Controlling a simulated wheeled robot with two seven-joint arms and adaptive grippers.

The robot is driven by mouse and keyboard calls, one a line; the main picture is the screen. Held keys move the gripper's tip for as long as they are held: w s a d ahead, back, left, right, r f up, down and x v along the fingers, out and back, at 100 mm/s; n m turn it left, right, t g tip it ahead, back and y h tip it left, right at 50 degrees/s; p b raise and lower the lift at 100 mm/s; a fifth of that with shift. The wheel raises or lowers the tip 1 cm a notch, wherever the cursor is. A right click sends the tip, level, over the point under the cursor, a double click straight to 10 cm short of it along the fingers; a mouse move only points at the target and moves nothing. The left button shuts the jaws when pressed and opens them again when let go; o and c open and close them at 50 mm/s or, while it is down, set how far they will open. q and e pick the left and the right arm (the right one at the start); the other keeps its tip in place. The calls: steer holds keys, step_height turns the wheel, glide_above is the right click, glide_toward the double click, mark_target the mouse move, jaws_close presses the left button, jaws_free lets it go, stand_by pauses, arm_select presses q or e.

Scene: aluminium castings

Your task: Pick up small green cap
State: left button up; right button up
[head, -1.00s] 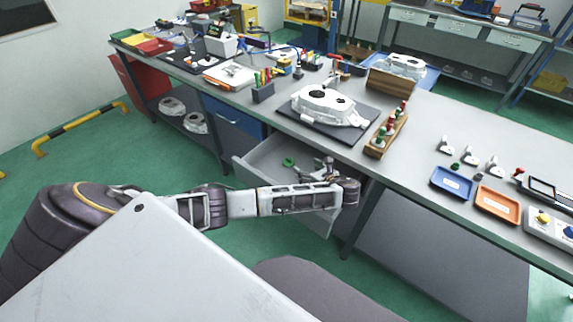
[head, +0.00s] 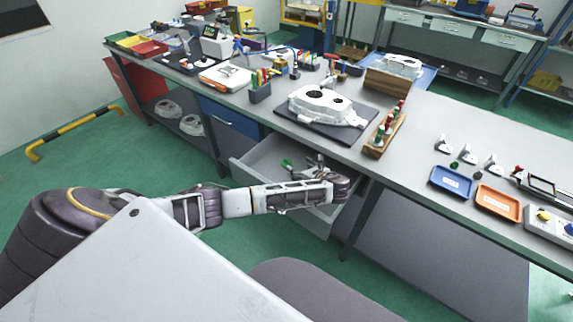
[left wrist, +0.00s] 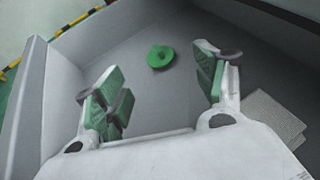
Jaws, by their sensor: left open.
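The small green cap (head: 286,163) lies on the floor of an open grey drawer (head: 245,173) under the workbench. In the left wrist view the cap (left wrist: 160,57) is a round green disc with a dark centre. It lies beyond the fingertips, between their lines. My left gripper (head: 311,164) is over the drawer, just right of the cap in the head view. In the left wrist view the left gripper (left wrist: 160,84) is open, with green pads and nothing between them. My right gripper is not in view.
The drawer walls (left wrist: 62,90) stand close around my left gripper. A pale ribbed patch (left wrist: 272,118) lies at the right in the drawer. Above, the workbench (head: 400,190) carries a white casting (head: 325,105) on a dark mat, a wooden rack (head: 384,135) and a blue tray (head: 451,182).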

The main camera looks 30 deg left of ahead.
mark_target(287, 162)
arm_select(q)
steer(key=x, duration=0.3)
steer(key=shift+w+a+f, duration=0.1)
steer(key=shift+w+a, duration=0.05)
steer(key=shift+a, duration=0.05)
steer(key=shift+w+a+f, duration=0.3)
steer(key=shift+a, duration=0.3)
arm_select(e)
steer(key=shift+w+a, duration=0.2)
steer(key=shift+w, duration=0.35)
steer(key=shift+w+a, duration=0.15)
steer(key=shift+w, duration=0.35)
